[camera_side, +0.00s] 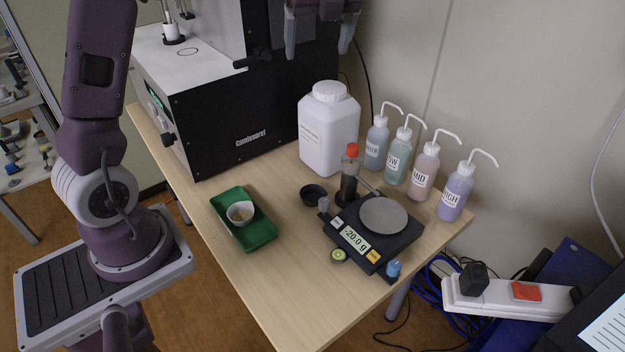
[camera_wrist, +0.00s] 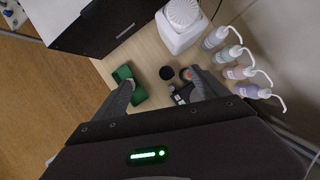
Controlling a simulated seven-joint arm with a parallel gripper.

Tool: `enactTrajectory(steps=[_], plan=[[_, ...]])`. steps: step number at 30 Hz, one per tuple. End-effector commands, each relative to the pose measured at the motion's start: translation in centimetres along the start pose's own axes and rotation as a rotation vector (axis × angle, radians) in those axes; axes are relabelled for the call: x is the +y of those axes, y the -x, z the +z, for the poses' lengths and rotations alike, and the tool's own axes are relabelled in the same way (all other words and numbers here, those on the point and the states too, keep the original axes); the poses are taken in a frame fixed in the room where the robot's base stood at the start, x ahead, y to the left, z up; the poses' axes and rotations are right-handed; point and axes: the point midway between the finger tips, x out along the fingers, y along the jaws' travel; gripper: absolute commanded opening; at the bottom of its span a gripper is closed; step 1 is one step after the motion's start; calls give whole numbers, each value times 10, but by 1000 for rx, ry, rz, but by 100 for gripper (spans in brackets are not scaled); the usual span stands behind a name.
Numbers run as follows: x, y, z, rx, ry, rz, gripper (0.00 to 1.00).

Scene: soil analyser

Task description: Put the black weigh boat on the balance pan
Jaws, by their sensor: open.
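The black weigh boat (camera_side: 313,195) is a small dark round cup standing on the wooden table, left of the balance. It also shows in the wrist view (camera_wrist: 166,73), between my fingers but far below them. The balance (camera_side: 352,240) is dark, with a display reading -20.0 g. Its round grey balance pan (camera_side: 383,215) is empty. In the wrist view my right finger hides most of the balance (camera_wrist: 181,95). My gripper (camera_side: 319,45) is open and empty, high above the table near the top edge of the side view.
A red-capped dark bottle (camera_side: 348,178) stands close to the boat. A green tray (camera_side: 258,232) holds a white cup (camera_side: 240,212). A white jug (camera_side: 328,130), several wash bottles (camera_side: 423,170) and the large analyser (camera_side: 240,110) line the back. The front table is clear.

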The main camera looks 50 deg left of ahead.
Motion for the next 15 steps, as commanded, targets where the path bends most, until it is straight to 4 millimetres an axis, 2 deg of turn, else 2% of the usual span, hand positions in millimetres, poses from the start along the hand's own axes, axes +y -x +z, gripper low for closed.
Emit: enactTrajectory(steps=[5,12,15], plan=[[2,-63,-29,5,-3,4,84],[2,-193,-84,7,-8,8,84],[2,-240,-103,4,-6,6,84]])
